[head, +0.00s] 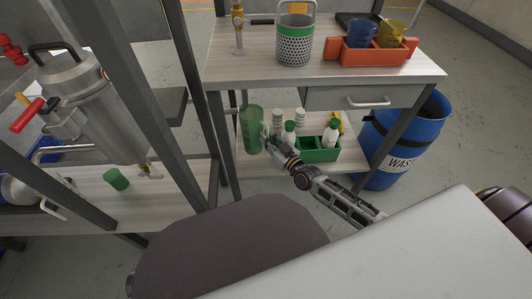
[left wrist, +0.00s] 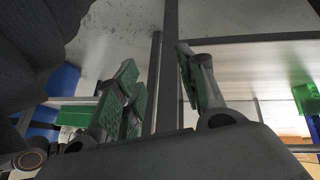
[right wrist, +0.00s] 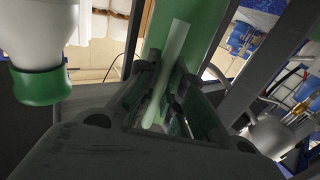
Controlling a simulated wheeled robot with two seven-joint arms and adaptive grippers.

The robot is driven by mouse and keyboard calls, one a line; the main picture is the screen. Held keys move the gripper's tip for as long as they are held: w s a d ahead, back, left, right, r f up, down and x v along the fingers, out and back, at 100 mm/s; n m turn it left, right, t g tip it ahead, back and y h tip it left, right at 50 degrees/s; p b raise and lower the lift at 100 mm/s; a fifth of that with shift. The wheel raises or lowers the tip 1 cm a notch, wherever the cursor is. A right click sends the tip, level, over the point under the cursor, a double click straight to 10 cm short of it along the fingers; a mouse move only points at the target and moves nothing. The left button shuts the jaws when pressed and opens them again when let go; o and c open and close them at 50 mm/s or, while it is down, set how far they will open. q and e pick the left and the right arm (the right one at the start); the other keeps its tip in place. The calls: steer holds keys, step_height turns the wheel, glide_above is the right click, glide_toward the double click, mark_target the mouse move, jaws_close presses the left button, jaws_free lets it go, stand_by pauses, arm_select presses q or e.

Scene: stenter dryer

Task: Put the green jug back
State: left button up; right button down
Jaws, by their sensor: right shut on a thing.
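The green jug (head: 252,131) is a tall translucent green vessel at the left of the lower shelf (head: 262,166) in the head view. My right gripper (head: 267,141) is shut on its side, and the jug is roughly upright. I cannot tell whether its base touches the shelf. In the right wrist view the jug (right wrist: 187,32) rises between the fingers (right wrist: 165,105), which hide part of it. My left gripper (left wrist: 157,70) shows only in its wrist view; its green-padded fingers are apart with nothing between them.
White bottles and a green caddy (head: 318,152) stand close right of the jug. The upper shelf (head: 240,70) carries a perforated basket (head: 294,42) and an orange tray (head: 370,56). A blue waste barrel (head: 398,135) stands right. A green cylinder (head: 116,179) lies on the left bench.

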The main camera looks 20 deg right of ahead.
step_height(320, 180, down, 3)
steer(key=shift+r+b, duration=0.1)
steer(key=shift+b, duration=0.55)
arm_select(q)
steer(key=f, duration=0.3)
steer(key=shift+w+d+f+t, duration=0.1)
steer(key=shift+d+f+t, duration=0.1)
steer(key=shift+d+t, duration=0.15)
arm_select(e)
steer(key=shift+f, duration=0.35)
steer(key=shift+f+b, duration=0.65)
steer(key=shift+f, duration=0.1)
steer(key=shift+f+b, duration=0.6)
steer(key=shift+f, duration=0.35)
arm_select(q)
step_height(320, 180, down, 2)
steer(key=shift+d+f+h, duration=0.1)
steer(key=shift+f+h, duration=0.15)
steer(key=shift+h, duration=0.15)
arm_select(e)
steer(key=shift+f, duration=0.15)
steer(key=shift+f, duration=0.15)
